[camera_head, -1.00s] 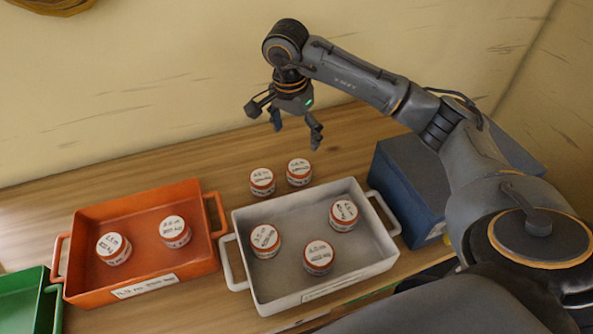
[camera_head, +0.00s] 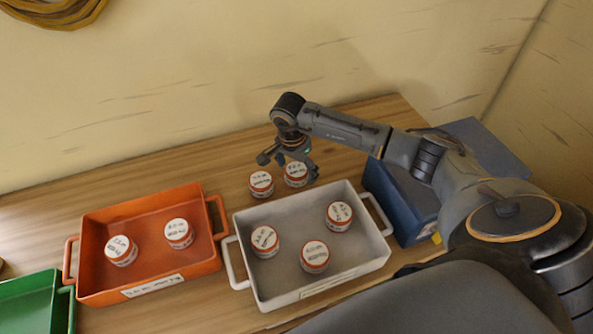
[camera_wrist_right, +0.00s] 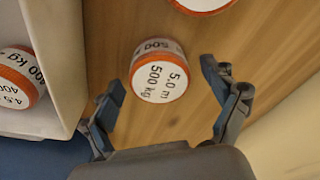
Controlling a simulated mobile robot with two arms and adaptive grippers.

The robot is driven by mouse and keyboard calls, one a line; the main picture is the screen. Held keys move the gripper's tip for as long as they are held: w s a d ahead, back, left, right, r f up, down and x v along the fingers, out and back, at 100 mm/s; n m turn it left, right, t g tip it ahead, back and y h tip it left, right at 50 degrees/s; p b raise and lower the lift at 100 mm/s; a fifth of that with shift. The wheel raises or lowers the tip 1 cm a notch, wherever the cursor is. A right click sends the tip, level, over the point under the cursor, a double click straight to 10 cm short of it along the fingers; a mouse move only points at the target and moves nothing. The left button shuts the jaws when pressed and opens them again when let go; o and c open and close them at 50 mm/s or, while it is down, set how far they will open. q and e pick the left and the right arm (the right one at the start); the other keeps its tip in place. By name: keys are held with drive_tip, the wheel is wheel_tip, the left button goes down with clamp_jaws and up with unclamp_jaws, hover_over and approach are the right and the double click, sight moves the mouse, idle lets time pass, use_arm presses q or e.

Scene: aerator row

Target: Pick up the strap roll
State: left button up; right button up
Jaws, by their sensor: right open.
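Several strap rolls, orange with white printed lids, are in the head view. Two stand on the wooden table behind the white tray: a left one (camera_head: 261,185) and a right one (camera_head: 296,176). My right gripper (camera_head: 289,165) is open just above the right one and partly covers it. In the right wrist view this roll (camera_wrist_right: 159,76), marked 5.0 m 500 kg, shows between the spread fingers of my right gripper (camera_wrist_right: 163,80), with gaps on both sides. The other table roll (camera_wrist_right: 203,3) is cut off at the top edge. My left gripper is not in view.
The white tray (camera_head: 290,298) holds three rolls, close in front of my right gripper. An orange tray (camera_head: 150,278) holds two rolls. A green tray (camera_head: 30,290) is at the left edge. A blue box (camera_head: 395,205) stands right of the white tray. The wall is behind.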

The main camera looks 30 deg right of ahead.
drive_tip(key=c, duration=1.4)
